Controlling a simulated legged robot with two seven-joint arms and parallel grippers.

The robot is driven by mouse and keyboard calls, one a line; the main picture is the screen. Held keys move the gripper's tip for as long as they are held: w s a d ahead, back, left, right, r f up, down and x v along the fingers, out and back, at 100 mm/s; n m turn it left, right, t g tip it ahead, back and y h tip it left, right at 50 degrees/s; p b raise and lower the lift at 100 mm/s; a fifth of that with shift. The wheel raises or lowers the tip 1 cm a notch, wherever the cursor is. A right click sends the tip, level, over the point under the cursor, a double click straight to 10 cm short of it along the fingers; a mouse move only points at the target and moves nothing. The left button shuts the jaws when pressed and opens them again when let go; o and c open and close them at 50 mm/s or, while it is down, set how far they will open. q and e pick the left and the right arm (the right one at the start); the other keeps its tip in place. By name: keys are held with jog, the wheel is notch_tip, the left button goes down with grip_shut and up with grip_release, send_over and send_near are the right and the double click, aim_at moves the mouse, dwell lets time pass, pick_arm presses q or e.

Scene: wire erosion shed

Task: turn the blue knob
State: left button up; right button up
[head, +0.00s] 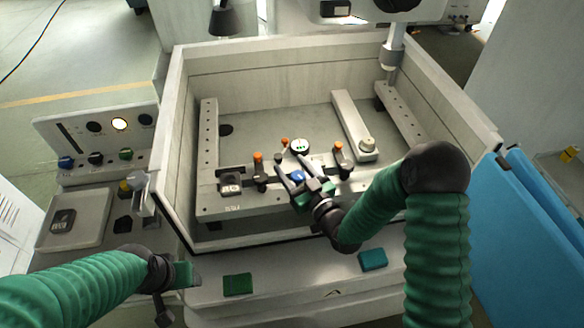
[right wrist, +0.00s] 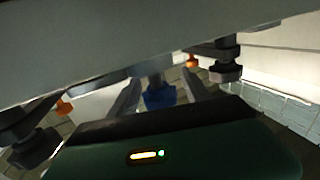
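A small blue knob (head: 297,176) sits on the fixture plate inside the grey tank. It also shows in the right wrist view (right wrist: 159,97), dark blue, between my finger pads. My right gripper (head: 292,168) reaches down over the plate at the knob, with one finger on each side. In the right wrist view the fingers (right wrist: 160,92) stand apart, with a gap on both sides of the knob. The wrist partly hides the knob's surroundings. My left gripper (head: 178,274) is outside the tank at the lower left; its fingers are not clear.
Orange-topped clamps (head: 258,163) and a round dial (head: 299,146) stand close to my right gripper. The tank wall (head: 330,236) rises in front. A control panel (head: 95,137) at left carries several knobs, one blue (head: 66,162). Green (head: 238,284) and teal (head: 372,260) blocks lie on the front ledge.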

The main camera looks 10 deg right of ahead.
jog(key=p+v, duration=0.6)
jog(key=v, duration=1.1)
jog(key=shift+w, duration=0.15)
jog(key=shift+d, duration=0.1)
dwell(0.9)
